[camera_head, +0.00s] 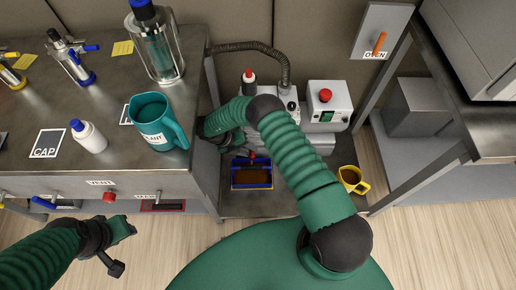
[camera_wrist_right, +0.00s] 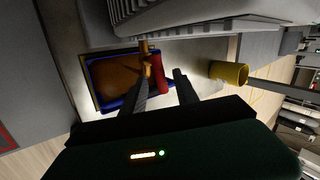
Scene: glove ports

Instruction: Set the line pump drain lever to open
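A red lever handle (camera_wrist_right: 159,76) on a brass-coloured valve (camera_wrist_right: 145,50) shows in the right wrist view, at the right edge of a blue-rimmed tray. A small part of the red handle (camera_head: 252,155) shows in the head view. My right gripper (camera_wrist_right: 162,86) is open, with its fingers either side of the handle's lower end; a gap shows by the right finger. I cannot tell whether the left finger touches it. My right forearm hides much of the grey pump in the head view. My left gripper (camera_head: 119,249) is open and empty in front of the left bench.
The blue-rimmed tray (camera_head: 234,178) holds brown liquid. A yellow mug (camera_head: 352,179) stands to its right. A control box (camera_head: 328,112) with a red button stands behind. The left bench carries a teal jug (camera_head: 152,112).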

